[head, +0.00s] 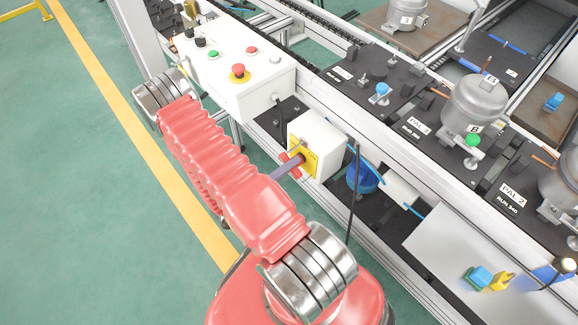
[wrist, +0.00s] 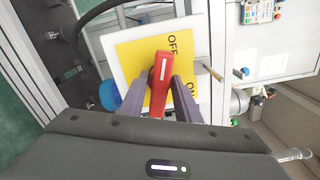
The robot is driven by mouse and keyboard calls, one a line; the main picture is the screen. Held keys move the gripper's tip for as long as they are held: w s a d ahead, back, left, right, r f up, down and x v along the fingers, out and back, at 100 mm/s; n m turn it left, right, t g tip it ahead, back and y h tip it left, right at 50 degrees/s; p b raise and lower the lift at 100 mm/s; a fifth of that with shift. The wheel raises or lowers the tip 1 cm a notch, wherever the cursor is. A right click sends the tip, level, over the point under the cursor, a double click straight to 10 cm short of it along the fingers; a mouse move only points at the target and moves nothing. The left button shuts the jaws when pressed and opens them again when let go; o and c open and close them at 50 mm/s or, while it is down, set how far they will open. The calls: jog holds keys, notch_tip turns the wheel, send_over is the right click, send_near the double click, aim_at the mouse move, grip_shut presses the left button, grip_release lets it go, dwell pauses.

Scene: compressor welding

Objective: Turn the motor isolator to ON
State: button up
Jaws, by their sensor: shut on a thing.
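The motor isolator is a white box (head: 318,140) with a yellow plate (head: 304,160) and a red handle (head: 285,158). In the wrist view the yellow plate (wrist: 135,54) carries the words OFF and ON along its right side. The red handle (wrist: 163,58) has a white line and stands upright in that view, its tip near OFF, with ON lower right. My gripper (wrist: 161,84) is shut on the handle, with one purple-grey finger on each side. In the head view my gripper (head: 298,165) reaches the box front and partly hides the handle.
A white control box (head: 240,75) with a red emergency button (head: 238,70) stands left of the isolator. A blue round part (head: 365,178) sits right of it, near a dark upright rod (head: 353,195). Compressors (head: 474,105) stand on the conveyor behind.

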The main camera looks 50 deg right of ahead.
jog(key=m, duration=0.7)
jog(key=shift+f, duration=0.2)
jog(key=m, duration=0.7)
jog(key=shift+w+r, duration=0.1)
jog(key=shift+w, duration=0.05)
jog(key=o, duration=0.8)
jog(key=v, duration=1.3)
jog(key=shift+a, duration=0.4)
dwell(0.4)
